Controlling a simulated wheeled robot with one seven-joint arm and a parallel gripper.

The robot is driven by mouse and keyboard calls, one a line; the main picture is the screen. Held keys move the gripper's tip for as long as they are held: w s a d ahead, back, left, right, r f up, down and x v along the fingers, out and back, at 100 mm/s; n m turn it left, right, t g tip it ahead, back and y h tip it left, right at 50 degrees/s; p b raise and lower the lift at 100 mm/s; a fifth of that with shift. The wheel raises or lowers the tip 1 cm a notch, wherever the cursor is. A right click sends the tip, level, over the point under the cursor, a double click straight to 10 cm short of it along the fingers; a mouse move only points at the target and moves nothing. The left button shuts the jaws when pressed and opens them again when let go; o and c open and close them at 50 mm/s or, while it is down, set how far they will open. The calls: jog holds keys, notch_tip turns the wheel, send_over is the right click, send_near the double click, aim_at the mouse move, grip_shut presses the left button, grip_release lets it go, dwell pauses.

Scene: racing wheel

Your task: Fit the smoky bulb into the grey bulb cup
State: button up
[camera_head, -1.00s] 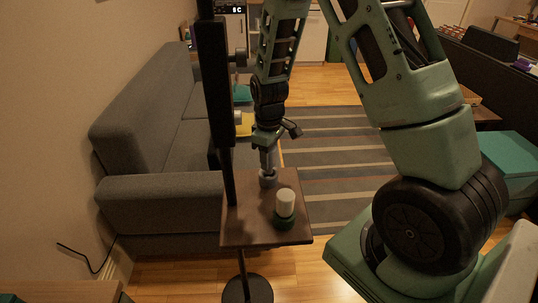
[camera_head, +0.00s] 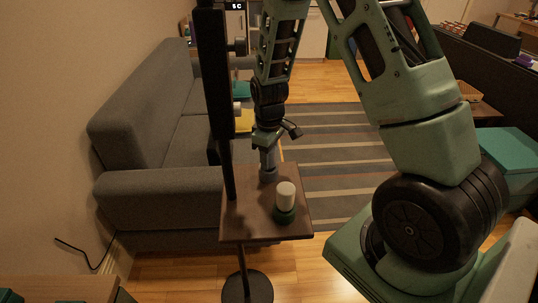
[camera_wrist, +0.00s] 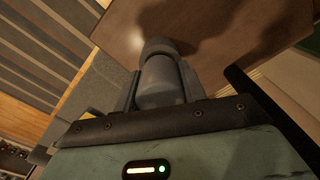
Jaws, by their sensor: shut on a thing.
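My gripper (camera_head: 267,171) points down at the small brown side table (camera_head: 245,225), toward its back edge. In the wrist view its fingers (camera_wrist: 160,85) are shut on a grey, rounded cylindrical thing, which I take for the smoky bulb (camera_wrist: 162,80). Its far end is close to the tabletop; I cannot tell whether it touches. A pale bulb-like cylinder (camera_head: 286,194) stands upright in a dark green cup (camera_head: 285,215), right of and nearer than my gripper.
The tall black post (camera_head: 213,80) rises along the table's left edge, close to my arm. A grey sofa (camera_head: 150,130) stands behind and left. A striped rug (camera_head: 320,150) covers the floor to the right. The table's front left part is clear.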

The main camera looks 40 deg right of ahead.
jog(key=shift+f, duration=0.2)
jog(key=o, duration=1)
jog(key=shift+o, duration=0.2)
jog(key=shift+r, duration=0.15)
notch_tip(320, 180, up, 17)
jog(key=shift+r, duration=0.15)
jog(key=s+a+n+p, duration=0.1)
jog(key=s+a+n, duration=0.1)
jog(key=s+a, duration=2.2)
jog(key=shift+a+r+y, duration=0.25)
jog(key=shift+a+y, duration=0.05)
